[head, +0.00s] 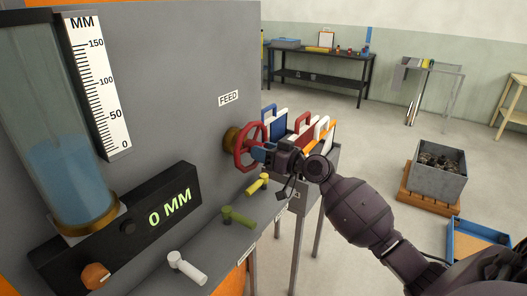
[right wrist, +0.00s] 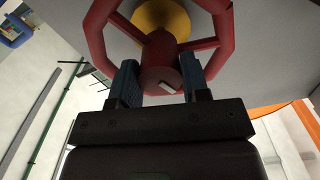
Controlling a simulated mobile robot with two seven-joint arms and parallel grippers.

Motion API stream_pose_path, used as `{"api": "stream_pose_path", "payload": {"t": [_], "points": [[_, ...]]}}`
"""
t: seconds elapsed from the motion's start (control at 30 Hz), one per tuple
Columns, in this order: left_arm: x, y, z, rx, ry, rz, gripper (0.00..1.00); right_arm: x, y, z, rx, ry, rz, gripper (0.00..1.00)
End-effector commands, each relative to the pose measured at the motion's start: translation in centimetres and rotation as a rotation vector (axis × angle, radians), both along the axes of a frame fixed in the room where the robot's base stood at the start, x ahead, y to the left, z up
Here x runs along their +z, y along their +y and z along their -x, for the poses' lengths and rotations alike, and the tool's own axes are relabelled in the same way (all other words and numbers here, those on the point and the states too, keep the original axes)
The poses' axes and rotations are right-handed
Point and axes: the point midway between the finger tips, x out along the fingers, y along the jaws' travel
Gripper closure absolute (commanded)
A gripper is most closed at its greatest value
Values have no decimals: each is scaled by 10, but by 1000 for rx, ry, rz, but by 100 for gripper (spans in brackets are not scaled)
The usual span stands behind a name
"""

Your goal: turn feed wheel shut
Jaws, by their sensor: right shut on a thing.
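The red feed wheel (head: 249,146) stands out from the grey panel below the FEED label (head: 228,98), on a brass-coloured fitting (head: 230,139). My right gripper (head: 262,153) reaches it from the right. In the right wrist view the wheel's red hub (right wrist: 162,80) sits between the two blue fingers of my right gripper (right wrist: 160,84), which is shut on it. The rim and spokes (right wrist: 205,45) show around and beyond the fingers. The display (head: 169,208) reads 0 MM. The glass tube (head: 65,150) holds blue water in its lower part. My left gripper is not in view.
White (head: 187,267), green (head: 238,216) and yellow (head: 258,184) handles and an orange knob (head: 96,275) stick out below the wheel. A rack of coloured-handled panels (head: 300,125) stands close behind my right gripper.

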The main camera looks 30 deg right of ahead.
Motion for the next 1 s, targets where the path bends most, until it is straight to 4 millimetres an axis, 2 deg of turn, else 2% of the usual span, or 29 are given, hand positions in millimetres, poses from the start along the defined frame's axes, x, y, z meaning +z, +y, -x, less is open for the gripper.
{"api": "stream_pose_path", "payload": {"t": [0.5,1.0], "points": [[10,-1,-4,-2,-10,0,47,1,0,0,-1,123,-296,100],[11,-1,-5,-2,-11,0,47,0,0,0,0,148,-361,100]]}}
